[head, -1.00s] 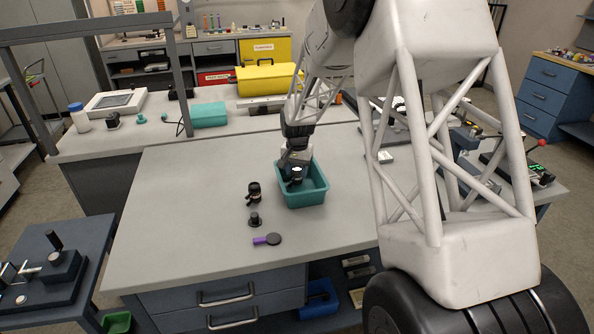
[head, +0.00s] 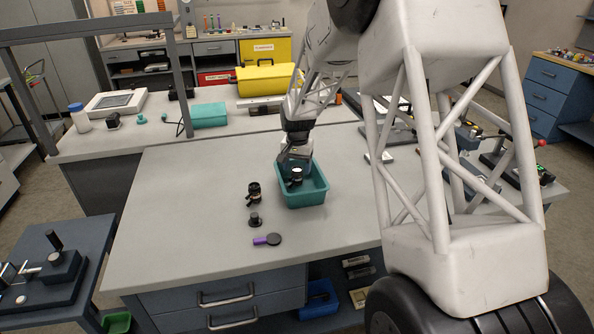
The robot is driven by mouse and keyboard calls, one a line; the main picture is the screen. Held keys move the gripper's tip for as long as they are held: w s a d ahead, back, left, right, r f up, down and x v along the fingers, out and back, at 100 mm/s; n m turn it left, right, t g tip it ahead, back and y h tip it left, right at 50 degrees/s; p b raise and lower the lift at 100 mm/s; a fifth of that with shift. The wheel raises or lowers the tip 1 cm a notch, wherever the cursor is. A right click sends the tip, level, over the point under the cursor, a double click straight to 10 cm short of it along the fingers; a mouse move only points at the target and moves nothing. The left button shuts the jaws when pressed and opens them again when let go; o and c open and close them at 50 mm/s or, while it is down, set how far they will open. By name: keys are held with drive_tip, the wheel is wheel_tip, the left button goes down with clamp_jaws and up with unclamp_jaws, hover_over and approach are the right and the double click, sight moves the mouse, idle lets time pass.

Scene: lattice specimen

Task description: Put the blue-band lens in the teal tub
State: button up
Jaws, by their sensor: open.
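The teal tub (head: 318,193) stands on the grey workbench. My gripper (head: 293,170) is over the tub's back left part, with its jaws open. A dark lens with a pale top (head: 296,176) is in the tub just below my gripper; any blue band on it is too small to make out. I cannot tell whether it touches a finger. Another dark lens-like piece (head: 254,192) stands on the bench left of the tub, and its band colour is not clear either.
A short black knobbed piece (head: 255,220) and a purple-handled round tool (head: 268,240) lie in front of the left lens-like piece. The bench's left side (head: 180,210) is clear. A yellow case (head: 268,79) and a teal box (head: 209,115) are behind.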

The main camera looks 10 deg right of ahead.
sight(297, 170)
wheel_tip(297, 170, up, 10)
idle(0.5)
idle(0.3)
drive_tip(key=shift+r, duration=0.1)
drive_tip(key=s+a+r+n, duration=0.1)
drive_tip(key=s+r, duration=0.2)
drive_tip(key=s, duration=0.5)
drive_tip(key=s+r+n+t, duration=0.1)
drive_tip(key=s+r, duration=0.3)
drive_tip(key=s, duration=0.4)
drive_tip(key=s+a+r+n, duration=0.1)
drive_tip(key=s+r, duration=0.2)
drive_tip(key=s, duration=0.5)
drive_tip(key=s+a+f+n+t, duration=0.1)
drive_tip(key=s+f+n, duration=0.1)
drive_tip(key=s, duration=2.2)
drive_tip(key=shift+s+n+t, duration=0.25)
drive_tip(key=shift+n+t, duration=0.05)
drive_tip(key=shift+n, duration=0.1)
